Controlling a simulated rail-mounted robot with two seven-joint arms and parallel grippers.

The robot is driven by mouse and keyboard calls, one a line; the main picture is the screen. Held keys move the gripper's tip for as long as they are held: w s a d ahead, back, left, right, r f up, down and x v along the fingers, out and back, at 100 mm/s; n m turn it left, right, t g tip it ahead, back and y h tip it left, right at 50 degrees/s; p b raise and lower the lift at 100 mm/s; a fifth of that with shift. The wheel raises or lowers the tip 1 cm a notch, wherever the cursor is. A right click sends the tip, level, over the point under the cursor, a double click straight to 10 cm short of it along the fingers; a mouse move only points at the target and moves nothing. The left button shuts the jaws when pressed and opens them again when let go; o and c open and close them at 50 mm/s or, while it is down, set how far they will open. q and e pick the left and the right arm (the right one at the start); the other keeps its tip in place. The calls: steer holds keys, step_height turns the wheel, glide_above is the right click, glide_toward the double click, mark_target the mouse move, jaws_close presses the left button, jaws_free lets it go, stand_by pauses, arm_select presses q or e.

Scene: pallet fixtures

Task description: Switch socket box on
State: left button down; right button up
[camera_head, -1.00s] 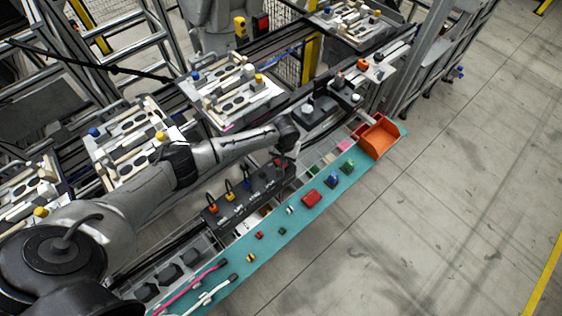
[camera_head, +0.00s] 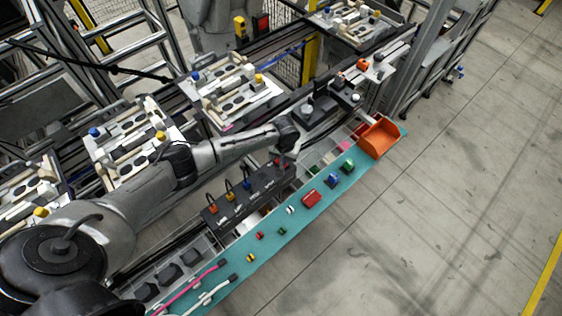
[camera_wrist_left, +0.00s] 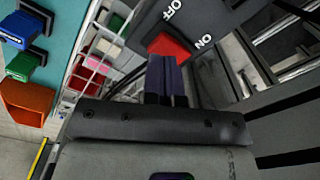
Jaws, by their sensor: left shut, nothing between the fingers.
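The socket box (camera_head: 262,186) is a long black box beside the teal shelf in the head view, with colored plugs along its left part. Its red switch (camera_head: 277,162) is at the far right end. In the left wrist view the red switch (camera_wrist_left: 169,46) sits between the white OFF and ON labels on the dark box face (camera_wrist_left: 147,17). My left gripper (camera_wrist_left: 166,60) is shut and empty, its dark fingertips at the lower edge of the switch. Contact and the switch's tilt are unclear. The same gripper (camera_head: 285,160) is small and partly hidden in the head view. My right gripper is not in view.
The teal shelf (camera_head: 262,247) holds a red block (camera_head: 312,196), blue and green blocks, small parts and cables. An orange bin (camera_head: 379,137) stands at its far end. Pallet fixtures (camera_head: 232,88) line the rail behind my arm. The floor at right is clear.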

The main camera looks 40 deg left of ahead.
arm_select(q)
steer(key=shift+f, duration=0.6)
steer(key=shift+f+b, duration=0.5)
stand_by(0.5)
steer(key=shift+f, duration=0.4)
steer(key=shift+r, duration=0.1)
steer(key=shift+r+p, duration=0.3)
steer(key=shift+p, duration=0.05)
step_height(320, 180, up, 6)
steer(key=p, duration=0.7)
steer(key=shift+r+p, duration=0.2)
steer(key=shift+p, duration=0.1)
stand_by(0.3)
